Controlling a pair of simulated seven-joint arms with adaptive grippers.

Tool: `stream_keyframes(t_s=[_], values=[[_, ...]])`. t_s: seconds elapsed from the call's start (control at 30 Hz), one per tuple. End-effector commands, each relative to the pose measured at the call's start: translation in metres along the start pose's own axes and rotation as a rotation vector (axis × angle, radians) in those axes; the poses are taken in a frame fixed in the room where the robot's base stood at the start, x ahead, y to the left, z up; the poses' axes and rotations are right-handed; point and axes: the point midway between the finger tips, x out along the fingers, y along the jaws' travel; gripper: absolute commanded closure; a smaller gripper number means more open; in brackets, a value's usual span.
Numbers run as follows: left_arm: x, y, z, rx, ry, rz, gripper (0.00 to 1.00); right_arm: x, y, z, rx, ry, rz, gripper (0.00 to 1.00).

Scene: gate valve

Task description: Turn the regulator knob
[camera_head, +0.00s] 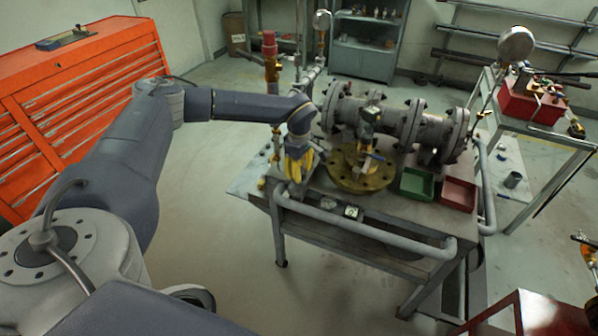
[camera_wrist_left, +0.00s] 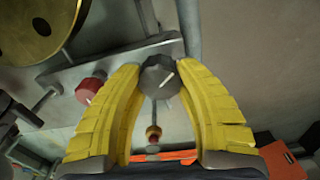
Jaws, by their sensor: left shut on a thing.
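The regulator knob (camera_wrist_left: 160,77) is dark grey with a white pointer line and sits between the yellow fingers of my left gripper (camera_wrist_left: 159,72) in the left wrist view. The fingers are shut on it near their tips. In the head view my left gripper (camera_head: 297,175) is at the left end of the workbench (camera_head: 335,205), with its yellow fingers pointing down. There the knob is hidden behind the fingers. A smaller red knob (camera_wrist_left: 90,88) is beside the left finger in the wrist view.
A large flanged valve and pipe (camera_head: 400,125) lies across the bench behind a brass flange (camera_head: 355,170). Green (camera_head: 417,183) and red (camera_head: 458,193) trays sit to the right. A tubular rail (camera_head: 365,228) runs along the bench front. An orange tool cabinet (camera_head: 80,95) stands left.

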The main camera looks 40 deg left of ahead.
Motion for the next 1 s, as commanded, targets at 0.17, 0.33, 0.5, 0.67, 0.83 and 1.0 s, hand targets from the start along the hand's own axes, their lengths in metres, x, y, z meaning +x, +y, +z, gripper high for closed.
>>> stream_keyframes(t_s=[0.17,0.33,0.5,0.67,0.83,1.0], values=[[0.0001,0.0000,0.0000,0.131,0.000,0.000,0.95,0.0000,-0.0001,0.0000,0.000,0.000,0.000,0.40],[-0.0001,0.0002,0.0001,0.226,0.000,0.001,0.95,0.0000,0.0000,0.0000,0.000,0.000,0.000,0.40],[-0.0001,0.0002,0.0000,0.288,0.000,0.000,0.95,0.0000,0.0000,0.0000,0.000,0.000,0.000,0.40],[0.0000,0.0001,-0.0001,0.319,0.000,0.000,0.95,0.0000,-0.0001,0.0000,0.000,0.000,0.000,0.40],[0.0001,0.0000,0.0000,0.330,0.000,0.000,0.95,0.0000,-0.0001,-0.0001,0.000,0.000,0.000,0.40],[0.0001,0.0000,0.0000,0.330,0.000,0.000,0.95,0.0000,0.0000,-0.0001,0.000,0.000,0.000,0.40]])
